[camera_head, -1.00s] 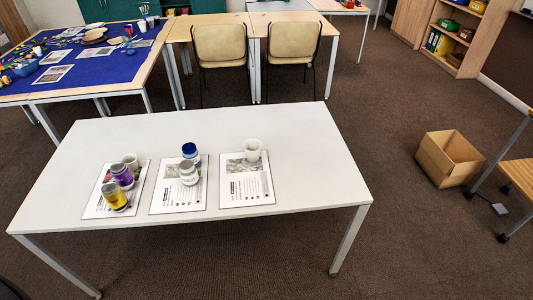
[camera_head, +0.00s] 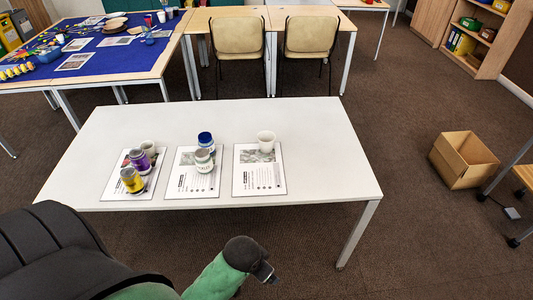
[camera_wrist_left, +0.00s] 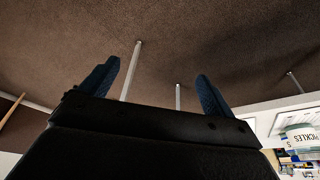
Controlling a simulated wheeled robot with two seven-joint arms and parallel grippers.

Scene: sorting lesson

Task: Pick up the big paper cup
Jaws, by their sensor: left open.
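A white cup (camera_head: 266,141), the larger-looking of two pale cups, stands upright on the right-hand printed sheet (camera_head: 258,180) on the white table in the head view. My right gripper is out of view.
A purple jar (camera_head: 148,150) and a yellow jar (camera_head: 132,180) stand on the left sheet. A blue-lidded jar (camera_head: 205,141) and a white jar (camera_head: 204,160) stand on the middle sheet. The right part of the white table (camera_head: 330,160) is clear. A cardboard box (camera_head: 463,160) is on the floor.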

